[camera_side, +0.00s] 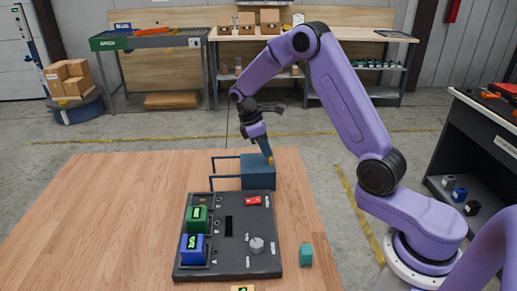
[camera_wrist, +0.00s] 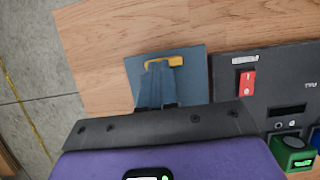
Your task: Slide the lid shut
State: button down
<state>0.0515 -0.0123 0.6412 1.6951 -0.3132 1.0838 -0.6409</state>
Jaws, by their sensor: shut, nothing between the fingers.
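The blue box (camera_side: 258,172) stands at the back of the wooden table, and two thin dark rails (camera_side: 225,157) stick out from its left side. In the wrist view its flat blue top, which looks like the lid (camera_wrist: 193,83), carries an orange-yellow handle (camera_wrist: 178,61). My gripper (camera_side: 268,160) points down over the box top, its fingers together with nothing held. In the wrist view the fingertips (camera_wrist: 157,68) are at the handle's left part; I cannot tell whether they touch it. The fingers and gripper body hide part of the lid.
A dark panel (camera_side: 230,262) in front of the box holds a green block (camera_side: 197,219), a blue block (camera_side: 192,249), a red switch (camera_side: 253,201) and a grey knob (camera_side: 257,245). A teal block (camera_side: 306,255) stands to its right. The table's left side (camera_side: 110,220) is clear.

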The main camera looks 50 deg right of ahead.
jog(key=shift+s+d+f, duration=0.1)
jog(key=w+a, duration=0.3)
jog(key=shift+a, duration=0.1)
jog(key=v, duration=1)
send_near(255, 165)
notch_tip(255, 165, down, 4)
jog(key=w+a, duration=0.2)
jog(key=shift+s+d+f, duration=0.2)
jog(key=shift+s+d, duration=1.4)
